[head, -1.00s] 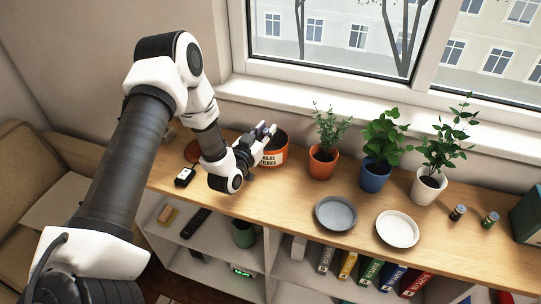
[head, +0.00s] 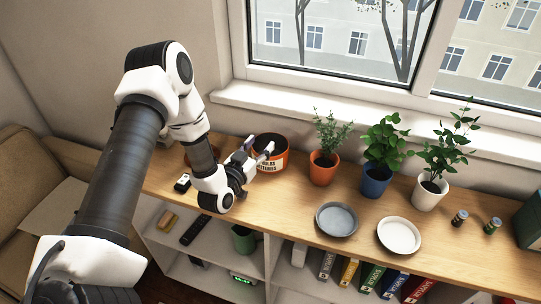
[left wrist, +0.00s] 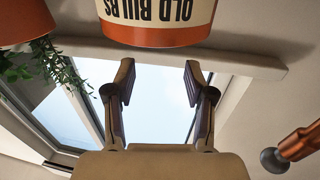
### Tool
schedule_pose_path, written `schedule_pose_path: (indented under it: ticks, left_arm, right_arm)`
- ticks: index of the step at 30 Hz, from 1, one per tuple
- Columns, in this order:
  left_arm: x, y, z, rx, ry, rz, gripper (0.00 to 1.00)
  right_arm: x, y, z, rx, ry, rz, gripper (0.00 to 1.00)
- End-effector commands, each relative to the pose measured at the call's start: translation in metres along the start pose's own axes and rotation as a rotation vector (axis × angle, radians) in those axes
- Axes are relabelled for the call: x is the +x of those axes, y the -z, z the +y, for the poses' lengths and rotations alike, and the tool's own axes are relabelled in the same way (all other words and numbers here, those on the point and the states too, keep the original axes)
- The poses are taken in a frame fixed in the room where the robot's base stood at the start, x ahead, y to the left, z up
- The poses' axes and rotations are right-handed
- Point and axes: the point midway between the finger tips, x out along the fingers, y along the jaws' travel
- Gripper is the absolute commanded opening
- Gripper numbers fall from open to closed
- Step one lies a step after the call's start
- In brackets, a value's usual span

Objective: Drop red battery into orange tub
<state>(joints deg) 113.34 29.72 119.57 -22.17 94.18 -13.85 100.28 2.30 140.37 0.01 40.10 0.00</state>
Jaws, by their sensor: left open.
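The orange tub (head: 283,160) stands on the wooden counter below the window, with a cream label and a dark inside. In the left wrist view the tub (left wrist: 157,36) appears upside down at the top, its label reading "OLD BULBS". My left gripper (head: 257,149) is at the tub's front left side, fingers apart. In the left wrist view the open gripper (left wrist: 158,75) has nothing between its fingers. I cannot make out a red battery; the tub's bottom is hidden. My right gripper is not in view.
Potted plants (head: 322,168) stand right of the tub. A grey dish (head: 337,219) and a white dish (head: 399,235) lie in front of them. Two small dark cylinders (head: 459,218) (head: 491,226) stand at right.

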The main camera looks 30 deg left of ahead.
Motion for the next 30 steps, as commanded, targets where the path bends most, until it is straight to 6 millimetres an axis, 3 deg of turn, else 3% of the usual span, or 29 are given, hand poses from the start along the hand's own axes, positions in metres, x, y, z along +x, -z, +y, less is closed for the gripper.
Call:
schedule_pose_path:
  ticks: [6, 10, 30]
  left_arm:
    - [-0.056, -0.001, -0.001, -0.005, 0.003, -0.004, 0.54]
    - [-0.075, -0.001, 0.000, -0.003, 0.001, -0.002, 0.54]
    - [-0.080, 0.000, 0.000, 0.000, 0.000, 0.000, 0.54]
  right_arm:
    - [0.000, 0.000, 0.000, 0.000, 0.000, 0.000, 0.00]
    - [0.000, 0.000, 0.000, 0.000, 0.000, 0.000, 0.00]
    - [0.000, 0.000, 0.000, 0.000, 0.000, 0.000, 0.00]
